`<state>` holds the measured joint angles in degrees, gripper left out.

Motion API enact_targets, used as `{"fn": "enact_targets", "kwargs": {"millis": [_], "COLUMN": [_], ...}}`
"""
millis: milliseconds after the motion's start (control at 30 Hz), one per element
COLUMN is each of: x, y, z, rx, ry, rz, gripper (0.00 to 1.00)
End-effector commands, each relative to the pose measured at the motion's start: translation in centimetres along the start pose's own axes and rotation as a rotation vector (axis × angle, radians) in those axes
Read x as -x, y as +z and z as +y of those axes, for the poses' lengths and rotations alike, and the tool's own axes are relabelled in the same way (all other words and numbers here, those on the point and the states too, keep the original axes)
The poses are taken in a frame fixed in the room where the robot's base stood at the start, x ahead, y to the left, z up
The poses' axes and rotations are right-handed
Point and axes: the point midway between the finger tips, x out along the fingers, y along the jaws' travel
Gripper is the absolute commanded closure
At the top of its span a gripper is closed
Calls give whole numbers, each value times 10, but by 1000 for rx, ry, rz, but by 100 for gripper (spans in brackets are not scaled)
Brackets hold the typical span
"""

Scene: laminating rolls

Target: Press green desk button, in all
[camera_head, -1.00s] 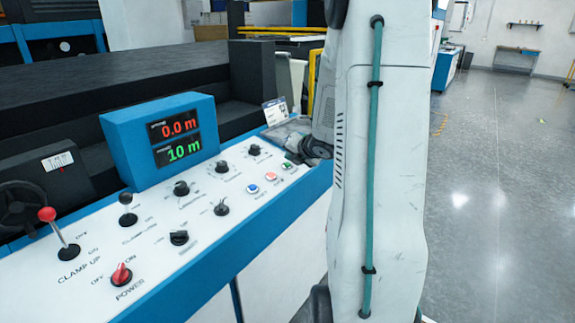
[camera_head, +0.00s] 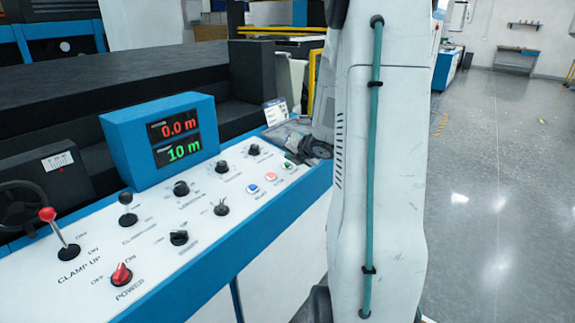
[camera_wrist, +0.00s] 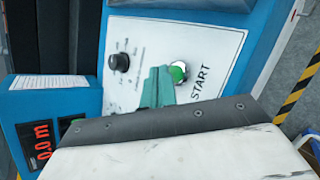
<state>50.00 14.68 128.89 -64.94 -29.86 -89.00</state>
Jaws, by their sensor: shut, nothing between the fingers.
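The green button (camera_wrist: 179,72) is a round button in a light ring, beside the word START on the white panel in the wrist view. In the head view the green button (camera_head: 289,165) is the rightmost of three small buttons in a row. My gripper (camera_wrist: 160,72) shows teal fingers, shut and empty. The fingertips overlap the button's left edge in the wrist view; I cannot tell whether they touch it. In the head view my own arm hides most of the gripper.
The blue-framed control panel (camera_head: 205,265) carries a red power knob (camera_head: 121,274), black knobs, a red-topped lever (camera_head: 48,215), and blue (camera_head: 253,189) and orange (camera_head: 271,177) buttons. A display (camera_head: 178,137) reads 0.0 m in red and 10 m in green. Open floor lies right.

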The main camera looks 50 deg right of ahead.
Motion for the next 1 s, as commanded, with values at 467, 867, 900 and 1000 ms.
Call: {"fn": "enact_targets", "kwargs": {"millis": [467, 867, 900, 1000], "x": [0, -6, -6, -6], "y": [0, -4, -4, -4], "z": [0, -4, -4, -4], "rx": [0, 0, 0, 0], "ry": [0, 0, 0, 0], "rz": [0, 1, 0, 0], "gripper": [100, 100, 100, 100]}}
